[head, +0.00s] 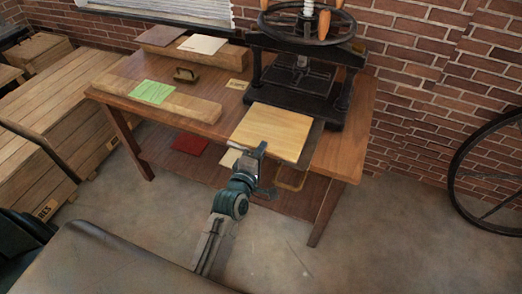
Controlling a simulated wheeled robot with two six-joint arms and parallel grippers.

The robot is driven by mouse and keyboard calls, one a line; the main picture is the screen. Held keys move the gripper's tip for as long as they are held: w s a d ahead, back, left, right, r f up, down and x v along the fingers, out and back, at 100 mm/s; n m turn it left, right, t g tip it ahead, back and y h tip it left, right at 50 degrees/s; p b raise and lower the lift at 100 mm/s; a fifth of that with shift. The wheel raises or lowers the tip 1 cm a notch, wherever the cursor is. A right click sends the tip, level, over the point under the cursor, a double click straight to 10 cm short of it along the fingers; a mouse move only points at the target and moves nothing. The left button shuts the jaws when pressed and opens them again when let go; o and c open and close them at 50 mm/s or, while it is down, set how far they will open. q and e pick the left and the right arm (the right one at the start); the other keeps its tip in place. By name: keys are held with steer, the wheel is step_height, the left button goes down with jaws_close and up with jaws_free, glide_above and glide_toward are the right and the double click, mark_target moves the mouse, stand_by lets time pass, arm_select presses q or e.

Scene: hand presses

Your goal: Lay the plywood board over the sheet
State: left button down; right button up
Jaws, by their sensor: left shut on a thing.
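The plywood board (272,131) is a pale square at the front of the table, before the black hand press (300,75). My left gripper (261,151) is shut on the board's near edge. I cannot tell whether the board touches the plate. Any sheet under the board is hidden. A green sheet (153,92) lies on a wooden plank at the left, and a cream sheet (202,44) lies farther back. My right gripper is not in view.
The wooden table (225,131) also holds a brown sheet (163,36), a small block with a handle (186,75) and a small card (237,85). A red sheet (190,144) lies on the lower shelf. Crates (75,95) stand left; a large wheel (458,160) leans right.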

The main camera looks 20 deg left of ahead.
arm_select(q)
steer(key=shift+p, duration=0.3)
stand_by(0.8)
steer(key=c, duration=1.5)
jaws_free()
steer(key=shift+o, duration=0.7)
steer(key=shift+f, duration=0.1)
steer(key=shift+o, duration=0.5)
steer(key=shift+s, duration=0.1)
steer(key=s, duration=0.6)
steer(key=shift+s, duration=0.2)
steer(key=shift+a, duration=0.1)
